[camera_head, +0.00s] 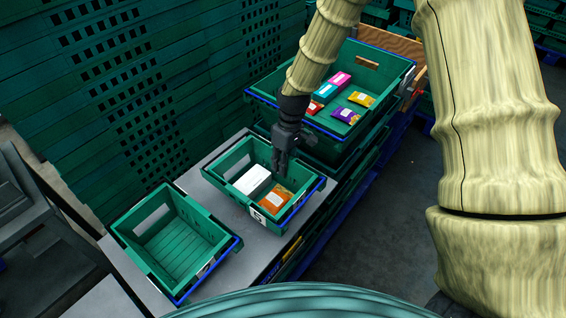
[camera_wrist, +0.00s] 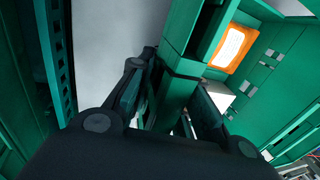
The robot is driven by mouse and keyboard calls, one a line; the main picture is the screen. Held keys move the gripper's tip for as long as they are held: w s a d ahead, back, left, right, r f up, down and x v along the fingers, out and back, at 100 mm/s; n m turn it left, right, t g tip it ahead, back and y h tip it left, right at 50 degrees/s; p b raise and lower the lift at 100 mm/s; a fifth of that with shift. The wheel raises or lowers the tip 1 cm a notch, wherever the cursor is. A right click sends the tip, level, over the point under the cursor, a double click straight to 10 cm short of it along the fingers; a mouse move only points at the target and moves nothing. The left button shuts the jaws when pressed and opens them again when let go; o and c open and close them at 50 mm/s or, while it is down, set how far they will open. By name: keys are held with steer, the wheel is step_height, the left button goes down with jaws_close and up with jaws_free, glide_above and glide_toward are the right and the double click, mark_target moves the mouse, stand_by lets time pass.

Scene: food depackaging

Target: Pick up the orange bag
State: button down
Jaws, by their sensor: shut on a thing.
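The orange bag (camera_head: 274,200) lies in the near right part of the small middle green crate (camera_head: 232,199), beside a white box (camera_head: 252,181). In the wrist view an orange-edged bag with a pale middle (camera_wrist: 232,47) lies inside the crate, apart from my fingers. My gripper (camera_head: 281,170) points down at the crate's far right side. In the wrist view its fingers (camera_wrist: 172,100) stand on either side of a green crate wall (camera_wrist: 178,65) and look closed on it. The fingertips are partly hidden by the gripper body.
An empty green crate (camera_head: 149,222) stands at the left on the grey table (camera_head: 216,165). A larger green crate (camera_head: 385,68) behind holds several colored packs, including a yellow one (camera_head: 361,99) and a purple one (camera_head: 345,115). Stacked green crates form a wall at the left.

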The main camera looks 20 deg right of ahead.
steer(key=c, duration=1.3)
jaws_free()
